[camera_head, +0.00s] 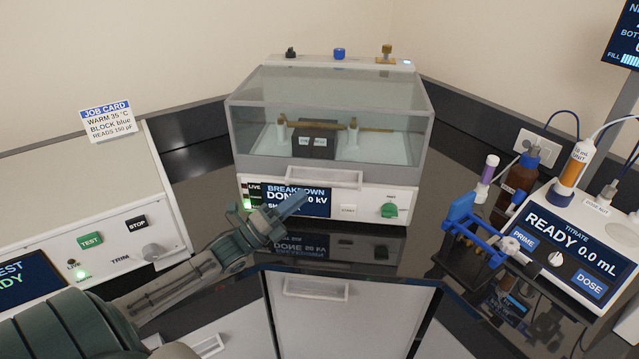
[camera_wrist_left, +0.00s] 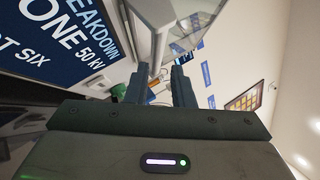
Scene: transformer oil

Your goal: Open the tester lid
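The breakdown tester (camera_head: 228,185) stands at the back centre of the counter. Its clear box-shaped lid (camera_head: 335,95) is down over the glass-like chamber, where a dark block and two metal-tipped electrodes show. A pale bar handle (camera_head: 323,179) sits at the lid's lower front edge. My left gripper (camera_head: 292,204) is in front of the tester's screen, just below and left of the handle, and looks apart from it. In the left wrist view the two fingers (camera_wrist_left: 158,86) are separated with nothing clearly between them. The right gripper is not in view.
A white unit with a TEST button (camera_head: 89,241) and a job card (camera_head: 108,119) stands at left. At right are a titrate unit (camera_head: 572,250), a brown bottle (camera_head: 515,182) and a blue frame (camera_head: 476,231). Glossy dark counter (camera_head: 395,262) lies open in front of the tester.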

